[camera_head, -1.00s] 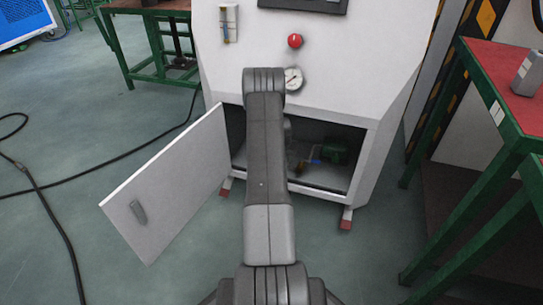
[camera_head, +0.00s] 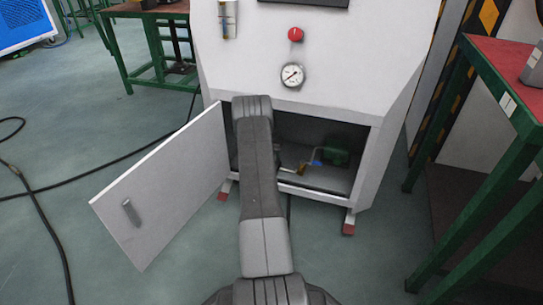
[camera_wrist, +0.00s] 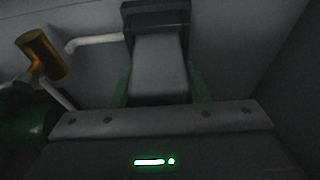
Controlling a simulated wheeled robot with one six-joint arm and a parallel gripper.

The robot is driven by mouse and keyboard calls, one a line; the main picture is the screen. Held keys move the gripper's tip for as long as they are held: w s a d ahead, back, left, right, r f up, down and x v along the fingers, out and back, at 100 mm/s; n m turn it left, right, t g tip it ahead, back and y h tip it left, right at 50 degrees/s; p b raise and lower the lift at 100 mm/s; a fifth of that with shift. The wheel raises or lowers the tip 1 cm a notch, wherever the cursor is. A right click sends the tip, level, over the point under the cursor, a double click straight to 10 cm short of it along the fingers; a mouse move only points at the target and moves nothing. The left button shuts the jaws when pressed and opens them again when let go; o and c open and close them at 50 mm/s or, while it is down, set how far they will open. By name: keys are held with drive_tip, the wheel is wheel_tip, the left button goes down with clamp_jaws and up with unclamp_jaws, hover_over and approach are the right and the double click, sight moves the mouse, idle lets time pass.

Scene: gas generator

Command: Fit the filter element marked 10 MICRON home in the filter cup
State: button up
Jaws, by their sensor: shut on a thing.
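In the wrist view my gripper (camera_wrist: 160,92) is shut on a pale grey body (camera_wrist: 160,66), which I take to be the filter element. Green edges show on both sides of it. A dark block (camera_wrist: 155,15) is at its far end; I cannot tell whether it is part of it. No 10 MICRON marking is readable. In the head view my arm reaches into the open cabinet (camera_head: 370,165), and hides the gripper. I cannot make out the filter cup for certain in either view. An amber-brown cylinder (camera_wrist: 40,52) stands left of the gripper.
A pale pipe (camera_wrist: 95,42) runs beside the amber-brown cylinder. A green unit (camera_head: 336,156) sits inside the cabinet at the right. The open white door (camera_head: 165,190) swings out to the left. A red-topped green table (camera_head: 500,65) stands at the right. Cables lie on the left floor.

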drive_tip(key=o, duration=1.1)
drive_tip(key=shift+r, duration=0.1)
drive_tip(key=p+v, duration=0.1)
drive_tip(key=v, duration=0.2)
drive_tip(key=shift+s+r+p, duration=0.1)
drive_tip(key=shift+r+p, duration=0.3)
drive_tip(key=s+a+p, duration=0.2)
drive_tip(key=s+a, duration=0.1)
drive_tip(key=s, duration=0.8)
drive_tip(key=shift+a+f+p, duration=0.3)
drive_tip(key=shift+f+p, duration=0.1)
